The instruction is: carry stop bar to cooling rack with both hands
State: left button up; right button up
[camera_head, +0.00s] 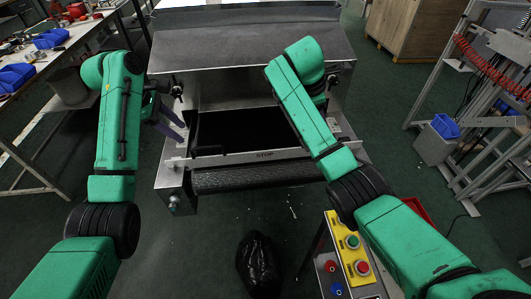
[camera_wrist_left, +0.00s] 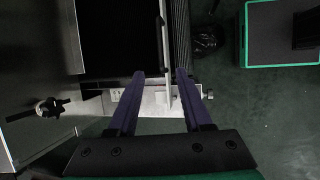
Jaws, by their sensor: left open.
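The stop bar (camera_head: 265,155) is a thin light metal bar with the word STOP on it. It lies across the front opening of the steel dryer (camera_head: 250,45), above a dark roller. In the left wrist view the bar (camera_wrist_left: 164,75) is seen almost edge on, running between my open fingers. My left gripper (camera_head: 172,122) has purple fingers and is at the left end of the bar; it also shows in the left wrist view (camera_wrist_left: 160,73). Contact with the bar cannot be told. My right gripper is hidden behind its own arm. I cannot identify a cooling rack.
A yellow button panel (camera_head: 347,248) stands in front at the right. A black bag (camera_head: 258,265) lies on the floor in front of the dryer. A workbench with blue bins (camera_head: 15,76) is at the left. A metal frame (camera_head: 475,110) and a wooden crate (camera_head: 405,28) are at the right.

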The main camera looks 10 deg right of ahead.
aim_at(200, 148)
pick_arm(q)
jog(key=x, duration=1.1)
jog(key=shift+a+f, duration=0.1)
jog(key=shift+f, duration=0.25)
pick_arm(e)
jog(key=x, duration=1.1)
jog(key=shift+f, duration=0.3)
jog(key=shift+a, duration=0.1)
pick_arm(q)
jog(key=shift+s, duration=0.1)
grip_shut()
pick_arm(e)
grip_shut()
pick_arm(q)
jog(key=shift+r, duration=0.15)
pick_arm(e)
jog(key=shift+r, duration=0.1)
